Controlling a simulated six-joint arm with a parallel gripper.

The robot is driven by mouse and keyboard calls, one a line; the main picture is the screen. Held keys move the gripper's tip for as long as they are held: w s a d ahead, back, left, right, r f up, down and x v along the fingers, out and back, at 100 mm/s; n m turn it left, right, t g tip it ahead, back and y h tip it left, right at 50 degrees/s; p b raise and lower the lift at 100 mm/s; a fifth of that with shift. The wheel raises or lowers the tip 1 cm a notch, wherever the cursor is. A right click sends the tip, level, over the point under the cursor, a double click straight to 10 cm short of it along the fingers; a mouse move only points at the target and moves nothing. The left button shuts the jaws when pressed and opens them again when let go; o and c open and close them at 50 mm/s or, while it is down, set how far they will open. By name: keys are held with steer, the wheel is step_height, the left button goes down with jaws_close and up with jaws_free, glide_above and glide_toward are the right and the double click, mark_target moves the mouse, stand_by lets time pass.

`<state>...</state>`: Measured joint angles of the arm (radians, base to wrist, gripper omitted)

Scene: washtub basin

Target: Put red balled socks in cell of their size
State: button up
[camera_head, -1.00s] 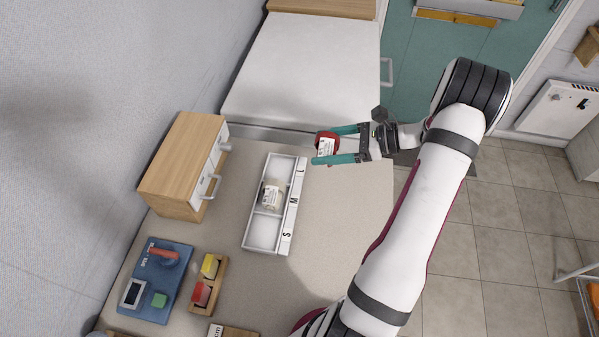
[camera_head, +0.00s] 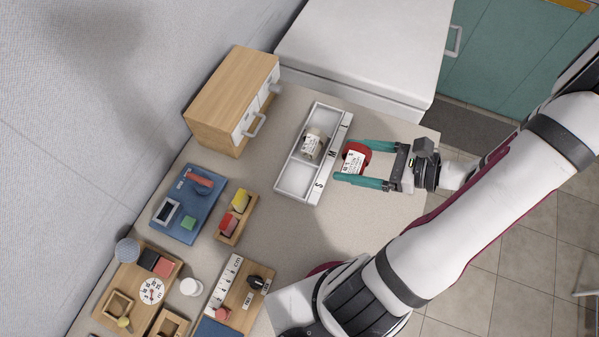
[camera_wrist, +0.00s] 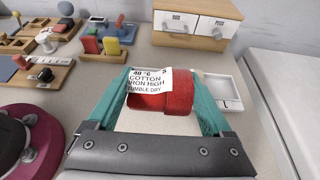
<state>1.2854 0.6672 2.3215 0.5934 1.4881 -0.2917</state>
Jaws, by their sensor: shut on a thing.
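The red balled socks (camera_head: 354,161) are a red roll with a white care label, which reads cotton, iron high, tumble dry in the wrist view (camera_wrist: 180,98). My gripper (camera_head: 349,160) is shut on them, with a teal finger on each side. It holds them just right of the white sorting tray (camera_head: 292,196), near the M mark; their height above the counter is hard to tell. The tray has cells marked S, M and L. Beige balled socks (camera_head: 312,142) with a label lie in its middle part. In the wrist view the tray (camera_wrist: 225,88) is partly hidden behind the red socks.
A wooden drawer box (camera_head: 228,97) stands behind the tray at the left. A blue board (camera_head: 188,206), a block holder (camera_head: 234,220) and several wooden boards lie at the lower left. A white appliance (camera_head: 365,50) stands at the back. The counter right of the tray is clear.

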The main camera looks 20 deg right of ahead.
glide_above(297, 179)
steer(key=f, duration=0.6)
steer(key=shift+s+d+f, duration=0.2)
steer(key=shift+s, duration=0.1)
steer(key=shift+w+a+f, duration=0.1)
steer(key=shift+w+f, duration=0.05)
steer(key=shift+f, duration=0.95)
steer(key=shift+w+a+f, duration=0.1)
steer(key=shift+f, duration=1)
steer(key=shift+f, duration=0.1)
steer(key=o, duration=1.1)
